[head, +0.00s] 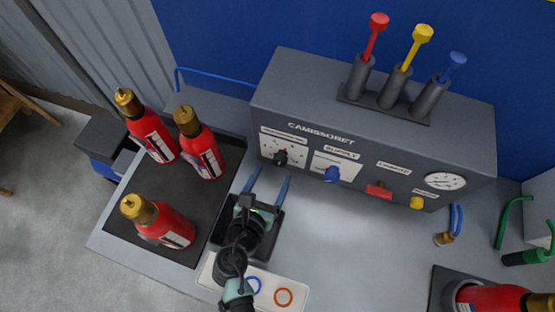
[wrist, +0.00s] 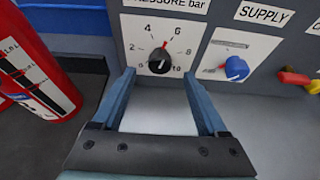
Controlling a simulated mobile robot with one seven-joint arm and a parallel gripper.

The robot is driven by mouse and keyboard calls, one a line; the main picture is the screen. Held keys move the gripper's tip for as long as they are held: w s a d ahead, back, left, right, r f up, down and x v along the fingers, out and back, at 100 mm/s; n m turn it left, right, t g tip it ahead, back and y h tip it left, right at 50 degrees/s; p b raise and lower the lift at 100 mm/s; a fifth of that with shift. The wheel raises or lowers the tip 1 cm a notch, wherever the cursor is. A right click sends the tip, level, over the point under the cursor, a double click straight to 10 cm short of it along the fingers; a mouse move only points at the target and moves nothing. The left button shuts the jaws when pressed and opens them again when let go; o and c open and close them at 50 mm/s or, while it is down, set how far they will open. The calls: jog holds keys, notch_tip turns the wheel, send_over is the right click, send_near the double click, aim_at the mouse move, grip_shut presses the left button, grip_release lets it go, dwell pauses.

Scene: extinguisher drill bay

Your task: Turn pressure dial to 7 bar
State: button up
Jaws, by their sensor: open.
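The pressure dial is a black knob (head: 281,157) at the left of the grey panel's front, on a white scale plate. In the wrist view the knob (wrist: 159,62) has a red mark at its top, pointing up and slightly right, between the 4 and the 6 and nearer the 6. My gripper (head: 269,176) is open and empty, in front of and below the dial. In the wrist view its two blue fingers (wrist: 159,74) reach toward the panel on either side of the knob's lower part, apart from it as far as I can tell.
A blue supply knob (head: 331,174) sits right of the dial, then a red lever (head: 378,190) and a yellow knob (head: 416,203). Red extinguishers (head: 205,155) stand on a dark mat at left. A black tray (head: 222,236) lies under my gripper. The bench centre is clear.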

aim_at(281, 164)
jog(key=x, duration=0.6)
grip_shut()
dwell(0.3)
jog(key=m+y+b, duration=0.1)
jog(key=m, duration=0.2)
jog(key=shift+s+d+f+t+y+b, duration=0.2)
jog(key=shift+t+y+b, duration=0.1)
jog(key=shift+y+b, duration=0.1)
jog(key=shift+d+m+t+y+b, duration=0.1)
jog(key=shift+m+t+y+b, duration=0.3)
jog(key=shift+m+y+b, duration=0.45)
jog(key=shift+m, duration=0.35)
